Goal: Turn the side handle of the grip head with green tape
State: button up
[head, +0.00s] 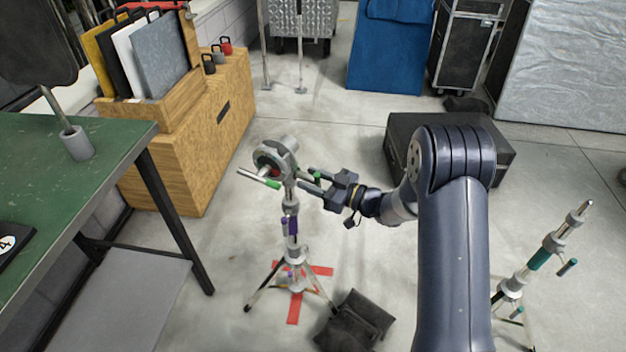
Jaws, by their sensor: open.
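The grip head (273,160) is a grey round clamp on top of an upright stand (291,225) with tripod legs. A side handle (258,178) with green tape near its inner end sticks out to the left of the head. More green tape (316,176) shows on the right side of the head, beside my gripper. My gripper (312,188) is open, reaching in from the right with its fingers pointing left, close to the head and stand top. Whether a finger touches the head or its handle cannot be told at this size.
Red tape (318,270) marks the floor under the stand, and a black sandbag (355,322) lies at its foot. A green table (75,170) and a wooden cabinet (205,130) stand left. A black case (400,130) is behind my arm. Another stand (540,255) is at right.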

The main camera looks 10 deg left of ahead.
jog(key=v, duration=1)
jog(key=shift+d+p, duration=0.35)
jog(key=shift+d, duration=0.05)
jog(key=x, duration=1)
jog(key=shift+a+b, duration=0.35)
jog(key=shift+b, duration=0.05)
jog(key=shift+a, duration=0.15)
